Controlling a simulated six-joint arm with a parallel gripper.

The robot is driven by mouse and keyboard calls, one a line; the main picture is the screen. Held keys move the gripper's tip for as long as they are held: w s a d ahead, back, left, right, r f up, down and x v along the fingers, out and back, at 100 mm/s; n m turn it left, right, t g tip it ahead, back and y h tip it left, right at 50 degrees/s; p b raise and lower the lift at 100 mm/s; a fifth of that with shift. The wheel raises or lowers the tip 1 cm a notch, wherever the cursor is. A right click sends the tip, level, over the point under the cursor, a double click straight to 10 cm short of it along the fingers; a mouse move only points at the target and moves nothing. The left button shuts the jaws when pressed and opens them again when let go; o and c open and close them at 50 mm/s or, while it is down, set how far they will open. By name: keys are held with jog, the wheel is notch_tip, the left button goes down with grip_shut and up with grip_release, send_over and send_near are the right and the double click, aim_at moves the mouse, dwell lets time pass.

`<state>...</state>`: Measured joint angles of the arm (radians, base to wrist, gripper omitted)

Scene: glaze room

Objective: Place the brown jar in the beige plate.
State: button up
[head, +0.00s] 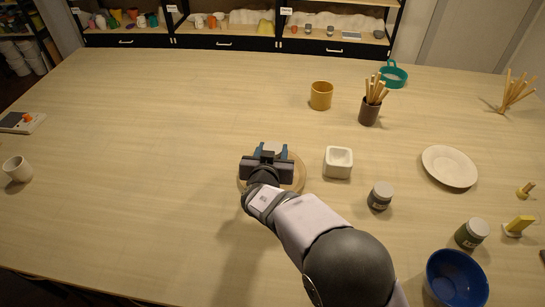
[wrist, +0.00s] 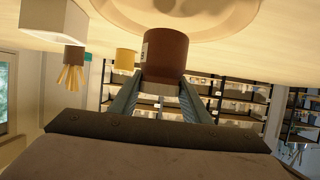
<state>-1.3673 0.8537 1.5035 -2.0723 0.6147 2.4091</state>
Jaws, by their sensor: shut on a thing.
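My gripper (head: 271,151) is shut on the brown jar (wrist: 165,56), with a finger on each side near its pale lid (wrist: 157,91). In the head view only the pale top of the jar shows between the fingers; my wrist hides the rest. A round beige plate (head: 299,174) lies under my gripper, partly covered by my wrist. The plate also shows in the wrist view (wrist: 235,22), which is upside down. The jar looks upright, with its base over or at the plate. I cannot tell whether they touch.
A square white pot (head: 338,163) stands close to the right of the plate. Farther right are a grey jar (head: 380,196), a cream plate (head: 449,167), a green jar (head: 471,233) and a blue bowl (head: 456,279). A yellow cup (head: 321,96) stands behind. The table's left is mostly clear.

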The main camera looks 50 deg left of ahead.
jog(key=shift+f+p, duration=0.65)
jog(key=shift+f, duration=0.95)
jog(key=shift+f+b, duration=0.25)
jog(key=shift+b, duration=0.25)
jog(key=o, duration=1.2)
jog(key=shift+o, duration=0.2)
jog(key=shift+r+p, duration=0.15)
jog(key=shift+p, duration=0.2)
jog(key=shift+r+p, duration=0.15)
jog(key=shift+p, duration=0.15)
jog(key=shift+s+d+b, duration=0.2)
jog(key=shift+s+b, duration=0.1)
jog(key=shift+b, duration=0.2)
jog(key=b+v, duration=0.5)
jog(key=v, duration=0.6)
